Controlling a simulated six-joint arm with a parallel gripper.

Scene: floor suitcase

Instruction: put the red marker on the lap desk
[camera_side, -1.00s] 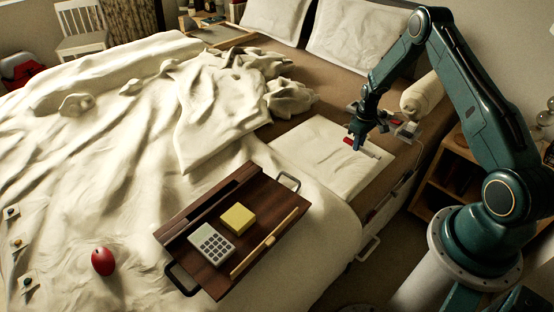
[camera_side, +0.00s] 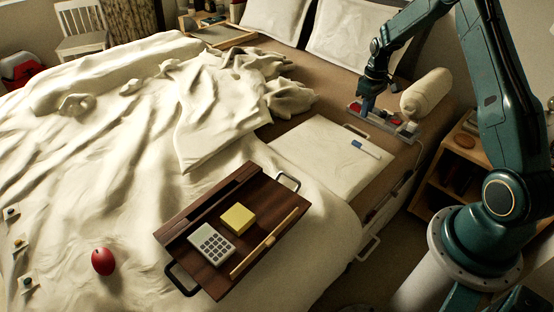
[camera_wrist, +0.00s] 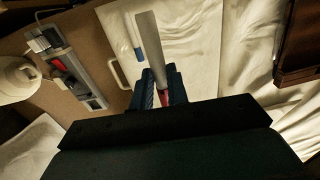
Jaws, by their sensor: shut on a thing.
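The red marker shows in the wrist view as a pale barrel (camera_wrist: 151,45) with a red end (camera_wrist: 164,97) between my fingers. My gripper (camera_side: 365,104) is shut on it and holds it up near the head end of the bed. In the side view only a small red part by the fingertips shows. The lap desk (camera_side: 180,239) is a dark wooden tray with metal handles, lying on the bed at front centre, well away from my gripper. Its dark edge (camera_wrist: 298,45) shows at the right of the wrist view.
A blue-capped marker (camera_side: 366,150) lies on the white suitcase-like flat surface (camera_side: 320,160). The lap desk holds a calculator (camera_side: 212,243), a yellow block (camera_side: 238,217) and a wooden stick (camera_side: 262,246).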

